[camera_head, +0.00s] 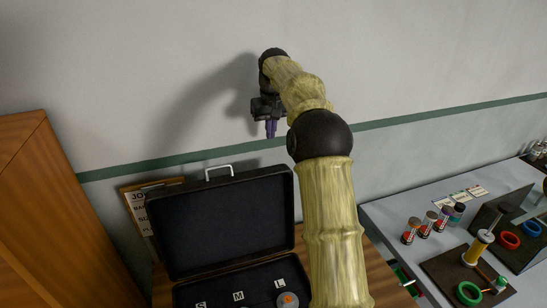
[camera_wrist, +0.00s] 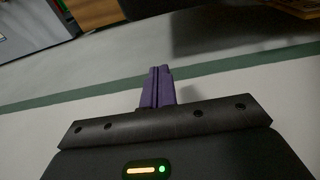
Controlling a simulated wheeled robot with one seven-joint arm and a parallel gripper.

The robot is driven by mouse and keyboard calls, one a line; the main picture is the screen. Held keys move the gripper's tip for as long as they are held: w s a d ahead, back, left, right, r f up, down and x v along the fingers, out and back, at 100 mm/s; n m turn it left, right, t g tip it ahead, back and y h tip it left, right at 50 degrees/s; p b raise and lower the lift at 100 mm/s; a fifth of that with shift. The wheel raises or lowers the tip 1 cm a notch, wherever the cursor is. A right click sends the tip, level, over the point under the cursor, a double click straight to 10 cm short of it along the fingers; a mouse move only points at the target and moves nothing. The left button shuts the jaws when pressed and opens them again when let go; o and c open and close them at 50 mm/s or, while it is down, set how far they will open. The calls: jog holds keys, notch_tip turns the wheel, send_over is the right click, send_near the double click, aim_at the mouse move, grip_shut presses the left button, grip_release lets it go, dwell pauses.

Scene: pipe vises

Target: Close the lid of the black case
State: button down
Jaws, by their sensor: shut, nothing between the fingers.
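The black case (camera_head: 223,225) stands open on a wooden surface in the head view. Its lid is raised upright, with a silver handle (camera_head: 219,170) on the lid's top edge. The case base (camera_head: 215,295) shows compartments marked S, M and L, and an orange and grey round item (camera_head: 287,300) lies at its right; my arm hides part of the right side. My gripper (camera_head: 270,129) is above and behind the lid's top edge, near the wall, apart from the lid. Its purple fingers are together and empty, as the wrist view (camera_wrist: 158,87) also shows.
A wooden cabinet (camera_head: 45,215) stands at the left. A clipboard (camera_head: 138,205) is behind the case. At the right, a grey table (camera_head: 400,215) holds several small jars (camera_head: 425,225), a yellow spool (camera_head: 479,247) and coloured rings (camera_head: 468,292). The wall is close behind my gripper.

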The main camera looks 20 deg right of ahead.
notch_tip(320, 180, down, 8)
jog(key=s+p, duration=0.2)
jog(key=p, duration=0.1)
jog(key=shift+s, duration=0.35)
jog(key=shift+s+d, duration=0.1)
jog(key=shift+s, duration=0.05)
dwell(0.5)
